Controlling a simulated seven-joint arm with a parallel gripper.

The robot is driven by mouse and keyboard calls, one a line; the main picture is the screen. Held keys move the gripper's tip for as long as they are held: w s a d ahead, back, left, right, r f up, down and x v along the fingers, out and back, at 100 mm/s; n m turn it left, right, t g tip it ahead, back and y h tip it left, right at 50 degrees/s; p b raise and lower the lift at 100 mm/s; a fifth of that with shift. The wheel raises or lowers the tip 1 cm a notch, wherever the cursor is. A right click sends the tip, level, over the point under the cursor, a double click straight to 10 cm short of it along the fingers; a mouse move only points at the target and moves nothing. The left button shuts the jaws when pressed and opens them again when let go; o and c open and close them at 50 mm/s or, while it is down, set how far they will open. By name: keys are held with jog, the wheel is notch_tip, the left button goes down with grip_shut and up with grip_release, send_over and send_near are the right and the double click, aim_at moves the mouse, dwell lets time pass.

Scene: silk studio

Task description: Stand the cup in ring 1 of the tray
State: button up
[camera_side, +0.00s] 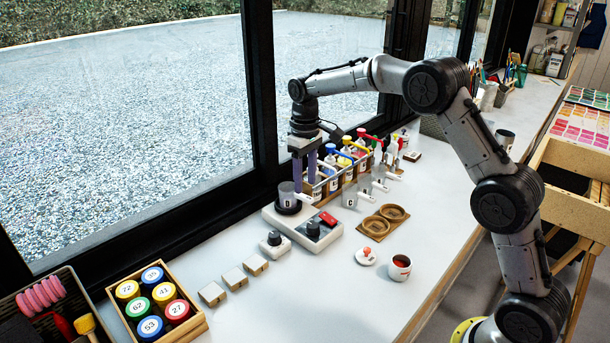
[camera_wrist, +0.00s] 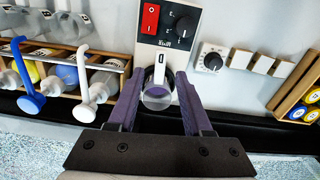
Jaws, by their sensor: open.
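A grey cup (camera_side: 287,196) with a white handle stands upright on the round plate of a white device by the window. In the wrist view the cup (camera_wrist: 156,101) shows between my fingers, its handle pointing toward the device's knob. My gripper (camera_side: 306,180) is open, pointing down at the cup, with one finger on each side in the wrist view (camera_wrist: 161,78). I cannot tell whether the fingers touch it. The brown tray (camera_side: 372,228) with two empty round rings lies on the white table, right of the device. Ring numbers are too small to read.
The device (camera_side: 318,232) has a red switch and a knob. A wooden rack (camera_side: 325,187) of bottles and several small handled cups (camera_side: 350,196) stand behind. Blocks (camera_side: 235,278) sit at left.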

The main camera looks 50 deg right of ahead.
aim_at(305, 196)
jog(key=shift+f, duration=2.65)
grip_shut()
jog(key=shift+r, duration=0.15)
jog(key=shift+r, duration=1)
jog(key=shift+r, duration=0.1)
